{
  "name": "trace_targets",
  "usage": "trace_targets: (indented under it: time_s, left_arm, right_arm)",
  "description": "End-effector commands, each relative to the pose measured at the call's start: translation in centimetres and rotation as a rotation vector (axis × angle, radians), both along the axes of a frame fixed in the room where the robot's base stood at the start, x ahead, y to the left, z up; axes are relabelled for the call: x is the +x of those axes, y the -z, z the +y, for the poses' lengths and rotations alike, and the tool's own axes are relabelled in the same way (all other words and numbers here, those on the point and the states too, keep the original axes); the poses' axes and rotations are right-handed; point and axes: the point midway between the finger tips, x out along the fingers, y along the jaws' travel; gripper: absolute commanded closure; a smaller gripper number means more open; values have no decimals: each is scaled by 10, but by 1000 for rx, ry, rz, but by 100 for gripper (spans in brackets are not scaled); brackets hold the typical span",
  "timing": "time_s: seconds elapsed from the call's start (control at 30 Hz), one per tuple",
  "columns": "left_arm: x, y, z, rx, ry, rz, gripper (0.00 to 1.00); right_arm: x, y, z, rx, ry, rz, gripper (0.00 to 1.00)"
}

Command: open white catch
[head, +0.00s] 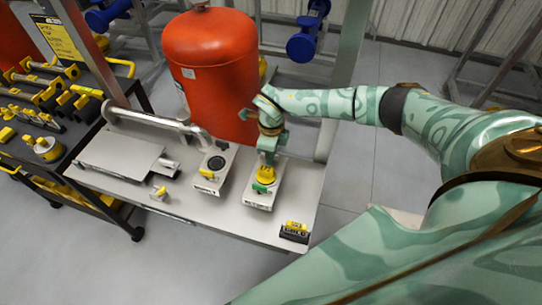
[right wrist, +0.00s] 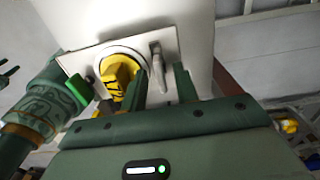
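The white catch (right wrist: 158,72) shows in the right wrist view as a narrow pale lever on the face of a white box, beside a yellow round knob (right wrist: 118,72). In the head view this box (head: 258,203) stands on the bench, with the yellow knob (head: 265,173) and a green piece (head: 260,188) on top; the catch is hidden there behind my gripper. My right gripper (right wrist: 163,84) is open, with one finger on each side of the catch; I cannot tell whether they touch it. It hangs over the box in the head view (head: 267,157).
A second white box with a black dial (head: 216,163) and a grey plate (head: 120,155) stand left on the bench (head: 225,212). A red tank (head: 212,60) rises behind. A small black and yellow block (head: 295,231) lies at the front right corner. A tool cart is at left.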

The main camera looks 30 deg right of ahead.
Motion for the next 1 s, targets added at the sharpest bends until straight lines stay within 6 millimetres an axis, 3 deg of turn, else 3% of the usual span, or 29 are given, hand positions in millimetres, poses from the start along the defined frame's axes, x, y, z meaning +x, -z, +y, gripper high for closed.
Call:
trace_targets:
  time_s: [0.63,1.0]
  left_arm:
    - [5,-58,0,0,0,-13,64]
    - [6,-61,0,0,0,-14,64]
  right_arm:
    - [0,-64,0,0,0,-1,70]
    - [0,-68,0,-1,-3,-1,70]
